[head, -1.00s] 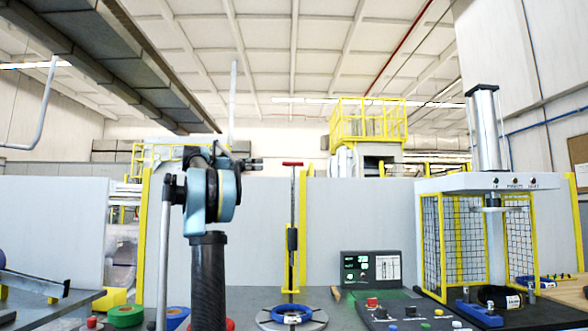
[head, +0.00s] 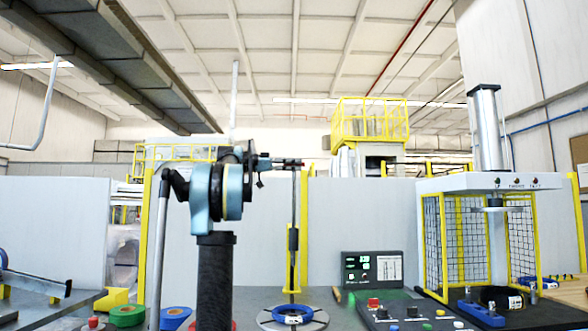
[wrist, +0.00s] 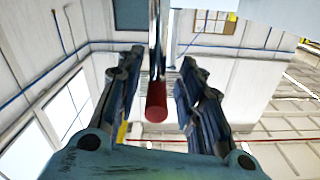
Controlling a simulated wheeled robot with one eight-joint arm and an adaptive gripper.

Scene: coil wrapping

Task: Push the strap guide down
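The strap guide is a thin dark upright rod (head: 295,205) with a dark slider (head: 293,240) part-way up, standing over a round grey base (head: 266,316) with a blue coil (head: 292,314) on it. My gripper (head: 292,163) is at the rod's top in the head view and hides the red handle there. In the wrist view, the red handle end (wrist: 157,108) and a shiny rod (wrist: 157,45) lie between the spread fingers of my gripper (wrist: 160,90). Gaps show on both sides, so the gripper is open around the handle and not closed on it.
A yellow post (head: 304,230) stands right behind the rod. A control panel (head: 410,315) and a screen (head: 371,268) are to the right, with a caged press (head: 490,184) farther right. Green (head: 127,316) and blue (head: 176,316) rolls lie front left.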

